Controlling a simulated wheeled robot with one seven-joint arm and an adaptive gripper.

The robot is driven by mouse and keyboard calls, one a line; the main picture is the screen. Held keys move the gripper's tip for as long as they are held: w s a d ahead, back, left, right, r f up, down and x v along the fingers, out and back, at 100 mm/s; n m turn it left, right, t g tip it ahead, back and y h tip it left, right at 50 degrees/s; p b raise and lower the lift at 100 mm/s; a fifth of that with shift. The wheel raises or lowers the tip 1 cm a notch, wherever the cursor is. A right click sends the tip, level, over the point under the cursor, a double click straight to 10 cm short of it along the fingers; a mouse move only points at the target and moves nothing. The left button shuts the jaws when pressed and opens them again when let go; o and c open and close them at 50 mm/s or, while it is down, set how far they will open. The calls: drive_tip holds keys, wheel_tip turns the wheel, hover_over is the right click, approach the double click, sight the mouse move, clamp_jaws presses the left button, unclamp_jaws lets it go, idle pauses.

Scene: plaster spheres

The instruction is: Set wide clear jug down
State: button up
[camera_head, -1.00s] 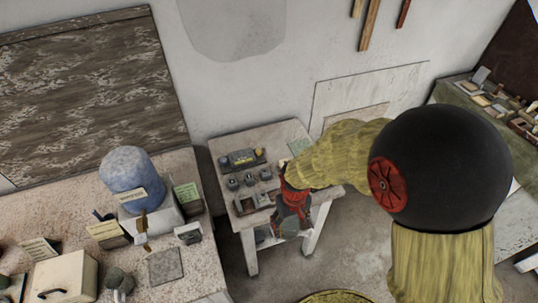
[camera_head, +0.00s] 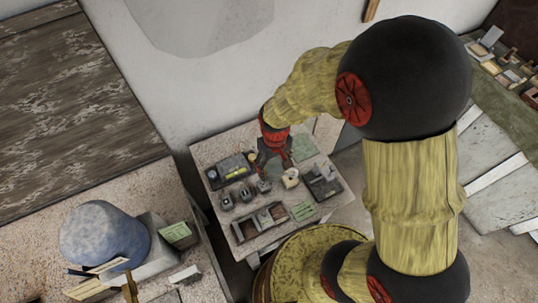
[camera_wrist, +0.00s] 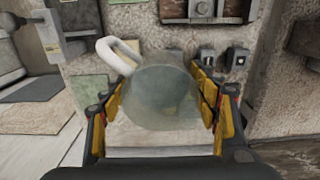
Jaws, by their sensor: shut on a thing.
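A wide clear jug (camera_wrist: 165,98) with a pale looped handle (camera_wrist: 118,52) fills the middle of the wrist view, seen from above. My gripper (camera_wrist: 160,88) is shut on it, with yellow-padded fingers on both sides of its body. In the head view my gripper (camera_head: 274,158) points down over the back part of a small speckled table (camera_head: 226,148). The jug is hard to make out there, largely hidden by the gripper. I cannot tell whether its base touches the tabletop.
A larger bench with a blue-grey rounded object (camera_head: 98,240) stands at left.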

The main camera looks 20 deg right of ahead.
drive_tip(key=w+d+f, duration=0.1)
drive_tip(key=w+f, duration=0.2)
drive_tip(key=w+d+f, duration=0.2)
drive_tip(key=w+f, duration=0.1)
drive_tip(key=w, duration=0.1)
drive_tip(key=w+d+f, duration=0.2)
drive_tip(key=w+f, duration=0.1)
drive_tip(key=w, duration=0.1)
drive_tip(key=shift+w+d+f, duration=0.15)
drive_tip(key=shift+w+d, duration=0.05)
drive_tip(key=shift+d, duration=0.05)
drive_tip(key=shift+w+f, duration=0.15)
drive_tip(key=shift+f, duration=1.5)
drive_tip(key=shift+f, duration=0.1)
drive_tip(key=o, duration=1.4)
drive_tip(key=shift+o, duration=0.2)
